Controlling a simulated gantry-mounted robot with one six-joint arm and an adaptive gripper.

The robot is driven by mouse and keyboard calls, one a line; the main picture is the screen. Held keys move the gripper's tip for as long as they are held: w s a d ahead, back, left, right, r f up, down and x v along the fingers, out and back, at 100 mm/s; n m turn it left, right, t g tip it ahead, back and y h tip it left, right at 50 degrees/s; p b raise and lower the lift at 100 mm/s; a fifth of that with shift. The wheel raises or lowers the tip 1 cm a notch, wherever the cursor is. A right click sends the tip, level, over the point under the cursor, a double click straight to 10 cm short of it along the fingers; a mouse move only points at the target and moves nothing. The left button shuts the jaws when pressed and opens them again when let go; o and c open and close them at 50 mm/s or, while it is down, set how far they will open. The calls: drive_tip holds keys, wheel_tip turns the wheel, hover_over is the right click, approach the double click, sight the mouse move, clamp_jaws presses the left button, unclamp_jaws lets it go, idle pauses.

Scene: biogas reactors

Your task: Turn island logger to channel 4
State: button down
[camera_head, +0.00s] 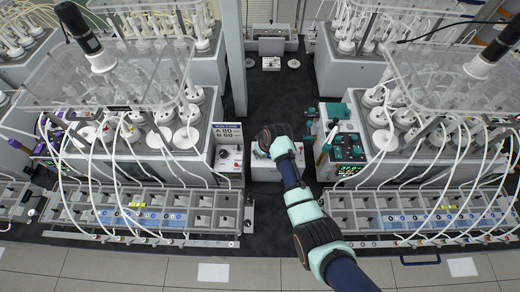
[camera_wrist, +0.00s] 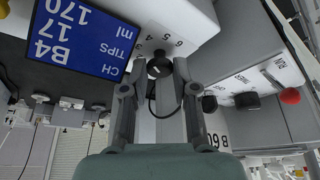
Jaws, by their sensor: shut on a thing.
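The island logger is a white box (camera_head: 265,170) in the aisle between the reactor benches, partly hidden by my gripper (camera_head: 270,136). In the wrist view its blue display (camera_wrist: 84,35) appears turned over and reads CH B4, TIPS 17, ml 170. The logger's black dial knob (camera_wrist: 159,67) sits between the tips of my gripper (camera_wrist: 160,72), which is shut on it. Numbers including 4, 5 and 6 are printed beside the knob. The fingers hide part of the dial face, and I cannot tell exactly where the knob's pointer aims.
Left of the logger stands a unit with an A 80 B 60 display (camera_head: 228,133); its black knob (camera_wrist: 247,101) and red button (camera_wrist: 290,96) show close by in the wrist view. A green-and-white device (camera_head: 345,143) is at right. Tipping-cell trays (camera_head: 150,238) line the front.

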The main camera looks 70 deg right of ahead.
drive_tip(key=c, duration=0.9)
unclamp_jaws()
drive_tip(key=v, duration=0.8)
drive_tip(key=shift+w, duration=0.1)
